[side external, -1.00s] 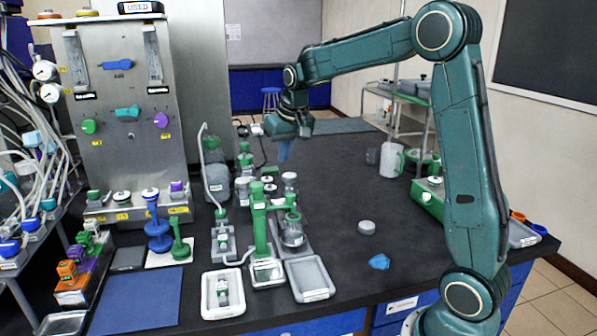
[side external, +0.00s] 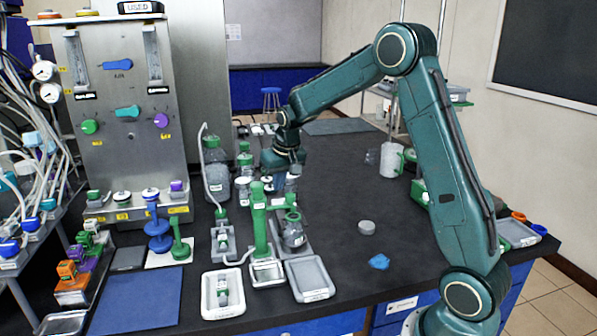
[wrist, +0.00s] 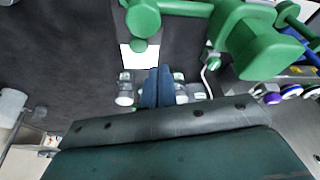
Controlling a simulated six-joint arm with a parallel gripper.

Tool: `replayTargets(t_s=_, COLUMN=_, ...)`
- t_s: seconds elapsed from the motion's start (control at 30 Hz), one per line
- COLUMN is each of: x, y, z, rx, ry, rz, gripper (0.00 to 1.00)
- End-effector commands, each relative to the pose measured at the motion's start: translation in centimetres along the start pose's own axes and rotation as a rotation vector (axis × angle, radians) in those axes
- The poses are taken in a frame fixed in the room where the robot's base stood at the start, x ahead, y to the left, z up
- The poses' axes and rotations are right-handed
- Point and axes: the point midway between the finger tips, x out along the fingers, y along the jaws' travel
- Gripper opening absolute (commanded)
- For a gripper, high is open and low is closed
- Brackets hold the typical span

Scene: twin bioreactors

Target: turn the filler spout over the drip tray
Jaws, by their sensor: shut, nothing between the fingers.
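The green filler (side external: 259,225) stands upright mid-bench, with a short green arm (side external: 283,206), which looks like its spout, reaching right. A grey rectangular tray (side external: 312,278), which looks like the drip tray, lies empty at its front right. I cannot tell whether the spout is over it. My gripper (side external: 281,172) points down just behind the filler, its blue fingers shut and empty, apart from the arm as far as I can see. In the wrist view, green filler parts (wrist: 250,45) fill the top right, beyond my shut fingers (wrist: 158,72).
Glass bottles with green caps (side external: 215,180) stand left of my gripper. A clear flask (side external: 293,232) sits beside the filler. A white tray (side external: 207,296) lies in front. A grey disc (side external: 367,227) and a blue scrap (side external: 379,262) lie on otherwise free bench at right.

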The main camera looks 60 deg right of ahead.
Motion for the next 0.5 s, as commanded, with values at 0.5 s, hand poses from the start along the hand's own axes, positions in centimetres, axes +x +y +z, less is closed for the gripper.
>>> replayTargets(t_s=0.5, x=-1.2, y=0.0, z=3.5, rx=-0.001, ry=-0.001, rz=0.0, gripper=0.0)
